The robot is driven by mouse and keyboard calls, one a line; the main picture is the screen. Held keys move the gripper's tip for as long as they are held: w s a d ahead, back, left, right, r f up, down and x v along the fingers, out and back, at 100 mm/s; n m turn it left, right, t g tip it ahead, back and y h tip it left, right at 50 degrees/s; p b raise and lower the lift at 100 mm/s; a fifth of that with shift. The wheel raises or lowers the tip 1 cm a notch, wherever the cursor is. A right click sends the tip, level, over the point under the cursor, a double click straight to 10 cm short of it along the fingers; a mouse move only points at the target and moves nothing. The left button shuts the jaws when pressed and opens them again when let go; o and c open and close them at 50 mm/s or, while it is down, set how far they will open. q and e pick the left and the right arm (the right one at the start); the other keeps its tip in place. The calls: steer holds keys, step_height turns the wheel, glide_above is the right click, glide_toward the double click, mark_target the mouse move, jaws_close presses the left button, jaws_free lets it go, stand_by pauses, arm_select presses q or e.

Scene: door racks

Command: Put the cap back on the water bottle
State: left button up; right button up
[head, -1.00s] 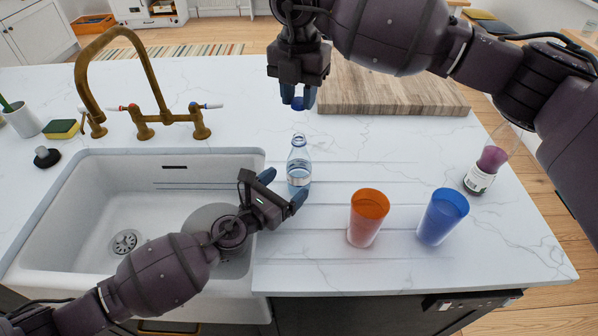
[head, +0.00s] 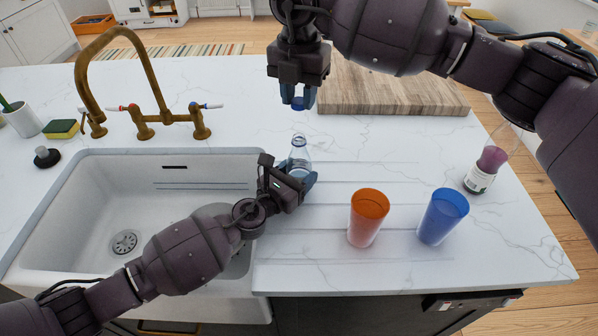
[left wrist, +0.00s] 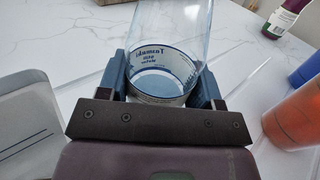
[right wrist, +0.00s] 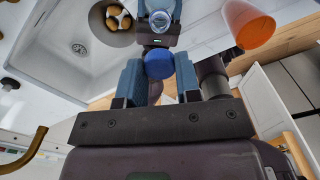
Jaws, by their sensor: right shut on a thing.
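The clear water bottle (head: 299,152) stands upright and uncapped on the counter, right of the sink. My left gripper (head: 290,179) is low around it, one finger on each side. In the left wrist view the bottle (left wrist: 166,62) sits between the spread fingers, which look close to its sides; I cannot make out firm contact. My right gripper (head: 298,97) points down, shut on the blue cap (head: 298,104), above and slightly behind the bottle mouth. In the right wrist view the cap (right wrist: 159,64) is between the fingertips, with the bottle (right wrist: 161,24) beyond, apart from it.
An orange cup (head: 368,218) and a blue cup (head: 442,216) stand right of the bottle. The white sink (head: 90,215) with a brass faucet (head: 150,85) is left. A wooden board (head: 390,92) lies behind. A labelled bottle (head: 480,172) stands at the far right.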

mark_target(299, 137)
arm_select(q)
steer(key=c, duration=0.8)
arm_select(e)
steer(key=shift+f, duration=2.5)
steer(key=shift+f, duration=0.9)
steer(key=shift+f, duration=0.55)
